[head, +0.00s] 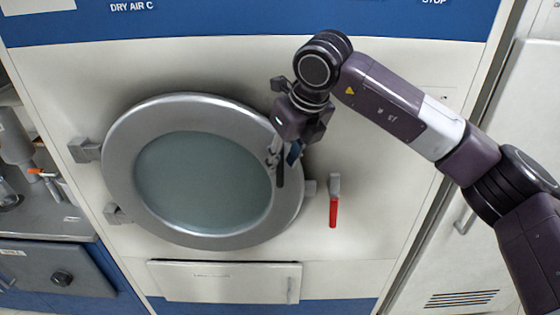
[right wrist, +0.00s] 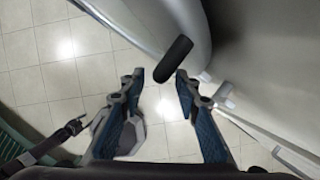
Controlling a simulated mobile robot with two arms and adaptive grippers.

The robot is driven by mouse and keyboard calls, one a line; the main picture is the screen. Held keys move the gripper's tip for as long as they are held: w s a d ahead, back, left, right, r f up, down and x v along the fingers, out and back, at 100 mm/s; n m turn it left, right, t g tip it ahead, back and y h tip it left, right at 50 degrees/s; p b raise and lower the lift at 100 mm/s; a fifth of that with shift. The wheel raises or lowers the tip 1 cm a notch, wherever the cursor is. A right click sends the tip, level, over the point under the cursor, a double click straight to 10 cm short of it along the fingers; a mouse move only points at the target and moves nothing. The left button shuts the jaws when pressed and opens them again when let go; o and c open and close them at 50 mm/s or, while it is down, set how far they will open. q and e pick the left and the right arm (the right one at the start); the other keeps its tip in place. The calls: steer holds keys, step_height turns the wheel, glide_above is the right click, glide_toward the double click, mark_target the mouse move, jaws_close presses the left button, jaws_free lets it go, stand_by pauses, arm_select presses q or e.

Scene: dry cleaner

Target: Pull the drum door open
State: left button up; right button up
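The round drum door (head: 125,150) has a wide silver ring and a greenish glass. It sits against the cream machine front, with hinges on its left, and looks closed. A dark bar handle (head: 280,176) stands at the door's right edge. My right gripper (head: 284,152) is at that edge, by the handle's upper part, and hides some of the ring. In the right wrist view, my right gripper (right wrist: 158,82) has its fingers apart. The black handle (right wrist: 173,59) lies just ahead of the gap between the fingertips, not clasped.
A red-handled lever (head: 333,208) hangs right of the door. A cream panel (head: 225,282) with a small handle is below it. A grey counter (head: 45,225) stands at the left, and a pale cabinet (head: 475,250) at the right. Tiled floor (right wrist: 55,75) shows below my right gripper.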

steer(key=shift+x, duration=1.1)
steer(key=shift+w+a+f, duration=0.1)
steer(key=shift+w+f, duration=0.1)
steer(key=shift+f, duration=0.05)
steer(key=c, duration=0.7)
arm_select(q)
steer(key=shift+w+r, duration=0.5)
steer(key=shift+w, duration=0.4)
arm_select(e)
jaws_close()
